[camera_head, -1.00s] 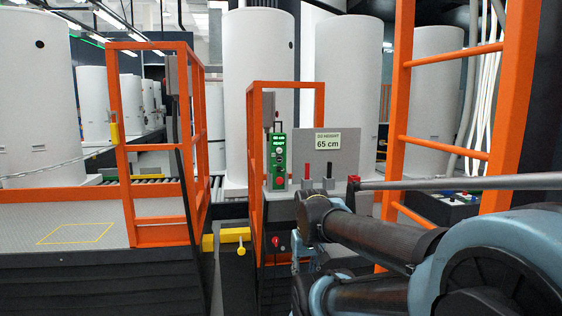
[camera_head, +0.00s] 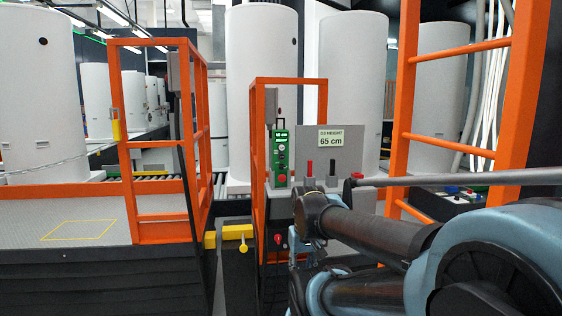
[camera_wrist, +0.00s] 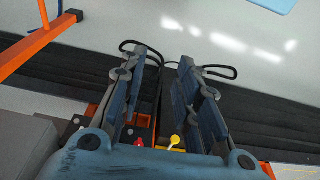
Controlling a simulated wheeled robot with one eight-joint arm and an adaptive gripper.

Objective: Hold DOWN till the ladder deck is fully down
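A grey deck (camera_head: 25,225) with orange rails and a yellow floor outline is at the left in the head view. A tall orange ladder frame (camera_head: 460,48) stands at the right; I cannot tell which is the ladder deck. A green control box (camera_head: 281,158) with several buttons is at the centre; its labels are too small to read. A black button box (camera_head: 455,203) is at the right. In the wrist view my gripper (camera_wrist: 162,62) is open and empty, its fingers apart. A red knob (camera_wrist: 138,142) and a yellow knob (camera_wrist: 175,141) show beyond its base.
A grey panel with a "65 cm" sign (camera_head: 330,139) stands beside the green box, with red and black levers below. White tanks (camera_head: 262,80) stand behind. A thin grey rod (camera_head: 450,179) crosses above my arm. The wrist view shows pale floor and a black ribbed side (camera_wrist: 60,70).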

